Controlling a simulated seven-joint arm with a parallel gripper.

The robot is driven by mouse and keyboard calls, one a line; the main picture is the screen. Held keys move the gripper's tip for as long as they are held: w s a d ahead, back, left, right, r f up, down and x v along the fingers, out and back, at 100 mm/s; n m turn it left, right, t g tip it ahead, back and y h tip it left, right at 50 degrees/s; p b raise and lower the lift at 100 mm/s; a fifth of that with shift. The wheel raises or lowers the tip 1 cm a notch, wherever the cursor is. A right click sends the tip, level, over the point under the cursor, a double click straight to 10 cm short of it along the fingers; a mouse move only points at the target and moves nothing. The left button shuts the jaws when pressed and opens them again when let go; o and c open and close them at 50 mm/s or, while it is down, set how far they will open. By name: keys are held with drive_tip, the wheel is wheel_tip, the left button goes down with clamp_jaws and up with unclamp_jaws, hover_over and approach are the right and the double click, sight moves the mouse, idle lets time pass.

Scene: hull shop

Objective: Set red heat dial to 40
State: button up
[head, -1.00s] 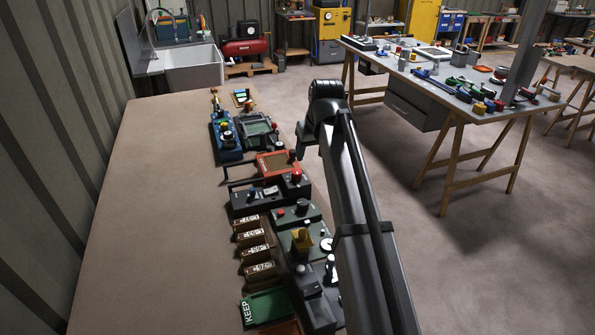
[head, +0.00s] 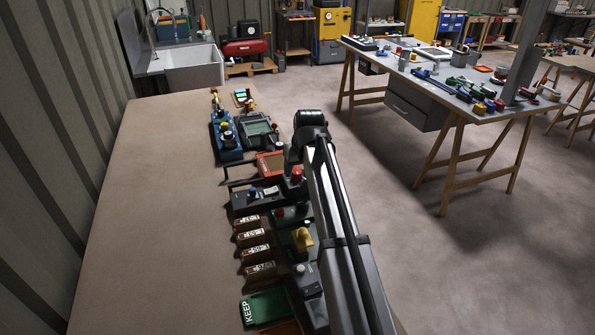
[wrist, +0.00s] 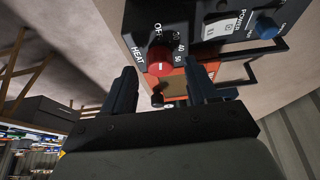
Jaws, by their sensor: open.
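The red heat dial (wrist: 159,60) is on a dark control box (wrist: 200,12), beside the word HEAT. White marks around it include OFF, 40 and 50; I cannot read its setting. In the head view the red dial (head: 297,172) shows beside my arm. My gripper (wrist: 161,82) is open, with one finger on each side of the dial's line in the wrist view. No contact with the dial shows. In the head view the arm's end is over the box (head: 243,204) and hides the fingers.
The box also has a POWER switch (wrist: 222,28) and a blue knob (wrist: 266,27). An orange-framed panel (head: 270,163) lies just behind it. Labelled brown bins (head: 255,253), a yellow part (head: 302,238) and a green KEEP tray (head: 266,306) are nearer. The bench's left side (head: 160,220) is clear.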

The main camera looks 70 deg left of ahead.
drive_tip(key=shift+x, duration=0.95)
drive_tip(key=shift+c, duration=0.2)
drive_tip(key=c, duration=1)
